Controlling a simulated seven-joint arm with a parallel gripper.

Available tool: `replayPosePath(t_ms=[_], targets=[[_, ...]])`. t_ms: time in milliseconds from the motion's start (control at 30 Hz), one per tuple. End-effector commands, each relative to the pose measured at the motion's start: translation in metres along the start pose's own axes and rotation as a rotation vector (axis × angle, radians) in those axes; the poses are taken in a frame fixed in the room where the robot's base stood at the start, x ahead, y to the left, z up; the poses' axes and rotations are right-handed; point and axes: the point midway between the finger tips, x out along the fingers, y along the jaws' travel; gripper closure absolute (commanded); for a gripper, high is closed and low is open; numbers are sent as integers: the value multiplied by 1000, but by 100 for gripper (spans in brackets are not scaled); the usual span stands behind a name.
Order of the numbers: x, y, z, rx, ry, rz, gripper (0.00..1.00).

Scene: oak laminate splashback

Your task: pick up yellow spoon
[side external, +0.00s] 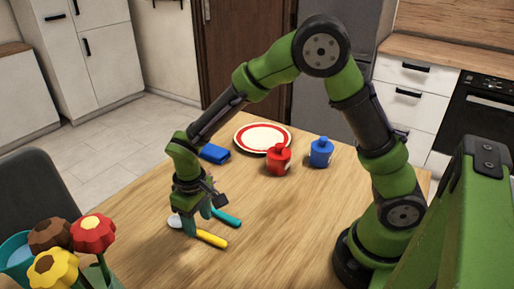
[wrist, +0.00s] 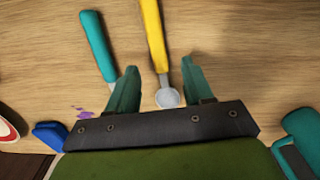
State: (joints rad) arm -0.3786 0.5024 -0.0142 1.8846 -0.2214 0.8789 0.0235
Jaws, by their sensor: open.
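The yellow spoon (side external: 209,238) lies on the wooden table in the side view, its pale bowl end pointing left under my gripper. In the wrist view the yellow spoon (wrist: 153,38) shows its yellow handle running to the top edge and its grey bowl between my fingers. My gripper (wrist: 158,82) is open, with one teal finger on each side of the spoon and nothing held. In the side view my gripper (side external: 196,222) is low over the table at the spoon's bowl end. Whether the fingers touch the spoon cannot be told.
A teal-handled utensil (wrist: 98,45) lies close beside the spoon, near the left finger. A blue block-like object (side external: 214,153), a red-rimmed plate (side external: 245,146), a red pot (side external: 278,160) and a blue pot (side external: 320,153) stand farther back. Flowers (side external: 92,232) stand at the front left.

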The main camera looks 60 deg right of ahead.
Motion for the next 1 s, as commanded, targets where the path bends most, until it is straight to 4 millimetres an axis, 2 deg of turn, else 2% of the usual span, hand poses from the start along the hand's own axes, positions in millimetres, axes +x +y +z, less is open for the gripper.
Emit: replayPosePath(t_ms=[100, 200, 500, 833, 1000], targets=[[20, 1, -2, 2, -4, 1, 49], [31, 1, -2, 2, -3, 1, 49], [35, 0, -2, 1, 0, 0, 49], [34, 0, -2, 1, 0, 0, 100], [34, 0, -2, 1, 0, 0, 100]])
